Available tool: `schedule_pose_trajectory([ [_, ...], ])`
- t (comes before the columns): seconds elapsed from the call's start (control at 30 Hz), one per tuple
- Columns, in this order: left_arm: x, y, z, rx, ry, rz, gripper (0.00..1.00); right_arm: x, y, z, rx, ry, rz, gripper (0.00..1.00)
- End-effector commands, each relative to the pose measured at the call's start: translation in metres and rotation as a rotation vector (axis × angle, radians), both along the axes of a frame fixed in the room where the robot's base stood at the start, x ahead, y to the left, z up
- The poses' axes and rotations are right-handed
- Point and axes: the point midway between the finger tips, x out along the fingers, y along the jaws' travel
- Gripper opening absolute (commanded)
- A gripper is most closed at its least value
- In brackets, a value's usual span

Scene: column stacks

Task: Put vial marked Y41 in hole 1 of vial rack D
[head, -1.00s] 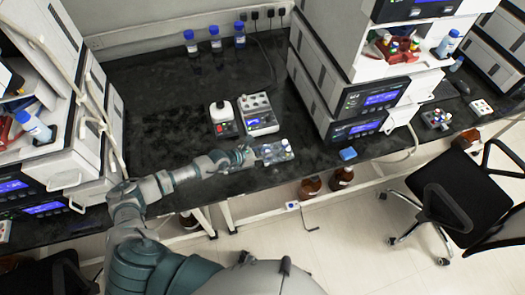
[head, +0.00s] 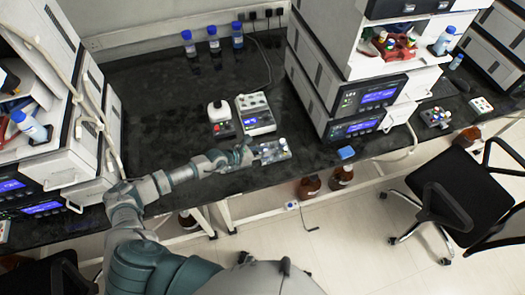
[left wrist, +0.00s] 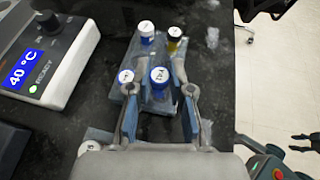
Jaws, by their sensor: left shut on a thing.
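In the left wrist view my left gripper (left wrist: 156,90) is shut on a blue-bodied vial (left wrist: 160,92). Its white cap carries dark marks that may read Y41, turned on their side. A pale, see-through rack (left wrist: 130,88) lies below and around it. Another white-capped vial (left wrist: 126,77) is beside the left finger. A blue vial (left wrist: 146,36) and a yellow vial (left wrist: 175,42) stand at the far end. I cannot read a rack letter or hole numbers. In the head view my left gripper (head: 246,152) is at the left end of the rack (head: 268,154). My right gripper is not in view.
A hotplate reading 40 °C (left wrist: 50,55) stands left of the rack. In the head view a grey instrument (head: 255,114) and a small device (head: 221,118) sit behind it. Tall instrument stacks (head: 365,100) flank the bench.

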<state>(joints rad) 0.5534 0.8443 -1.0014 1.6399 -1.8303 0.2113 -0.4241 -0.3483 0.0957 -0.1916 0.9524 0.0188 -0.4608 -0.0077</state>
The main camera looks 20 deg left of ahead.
Motion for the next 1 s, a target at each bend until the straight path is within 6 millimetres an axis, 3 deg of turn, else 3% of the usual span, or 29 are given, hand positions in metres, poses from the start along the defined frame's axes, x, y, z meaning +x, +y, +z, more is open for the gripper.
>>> schedule_pose_trajectory([
  [0.37, -0.0014, 0.0066, 0.0, -0.006, 0.0, 0.001, 0.0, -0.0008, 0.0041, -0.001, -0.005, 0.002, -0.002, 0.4],
  [1.0, -0.001, -0.003, -0.0028, -0.004, 0.0, 0.0, 0.0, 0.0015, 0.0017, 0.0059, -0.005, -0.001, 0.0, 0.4],
])
